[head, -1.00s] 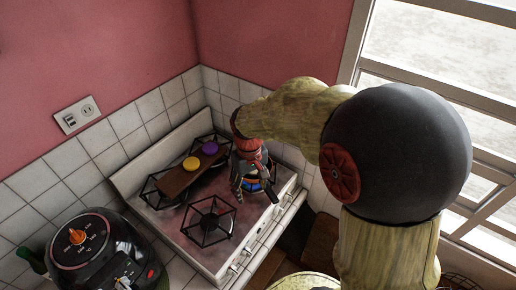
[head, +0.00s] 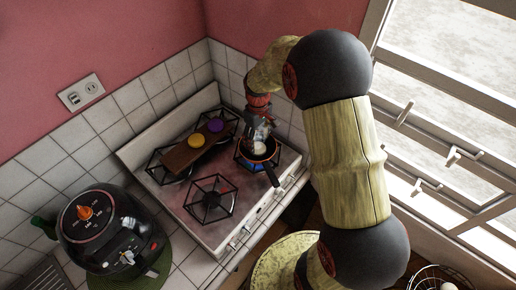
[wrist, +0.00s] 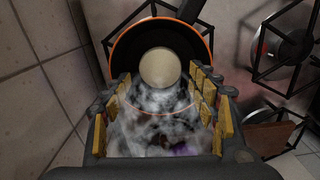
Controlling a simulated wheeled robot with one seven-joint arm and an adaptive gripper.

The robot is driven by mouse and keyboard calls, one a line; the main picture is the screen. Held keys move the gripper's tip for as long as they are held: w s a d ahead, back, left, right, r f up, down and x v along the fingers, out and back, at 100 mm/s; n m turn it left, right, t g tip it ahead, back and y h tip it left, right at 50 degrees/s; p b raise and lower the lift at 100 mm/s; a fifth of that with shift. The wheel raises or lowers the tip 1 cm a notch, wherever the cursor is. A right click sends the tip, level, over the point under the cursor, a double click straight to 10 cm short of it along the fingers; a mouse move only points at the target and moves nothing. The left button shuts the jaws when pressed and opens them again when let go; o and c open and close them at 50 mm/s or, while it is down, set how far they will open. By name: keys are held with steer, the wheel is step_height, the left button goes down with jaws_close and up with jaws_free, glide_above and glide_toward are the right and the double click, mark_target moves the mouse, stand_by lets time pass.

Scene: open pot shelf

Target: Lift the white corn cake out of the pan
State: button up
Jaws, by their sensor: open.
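The white corn cake (wrist: 160,68) lies in the dark pan (wrist: 128,58), which has an orange rim. In the head view the cake (head: 259,147) shows pale inside the pan (head: 271,160), on a lit burner at the right of the stove. My gripper (wrist: 166,95) is open, its yellow-padded fingers spread on both sides, with the cake showing beyond and between them. In the head view my gripper (head: 258,134) is over the far side of the pan. Whitish steam or smoke blurs the space between the fingers. I cannot tell the exact gap to the cake.
A wooden board (head: 187,156) with a yellow cake (head: 195,140) and a purple cake (head: 215,125) lies across the left burners. The front burner (head: 211,199) is empty. A black air fryer (head: 105,232) stands at left. Tiled walls close off the back.

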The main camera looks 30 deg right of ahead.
mark_target(259, 148)
steer(key=f, duration=0.4)
steer(key=shift+s+f, duration=0.15)
steer(key=shift+s, duration=0.05)
steer(key=shift+c, duration=0.7)
steer(key=c, duration=0.7)
steer(key=shift+c, duration=0.4)
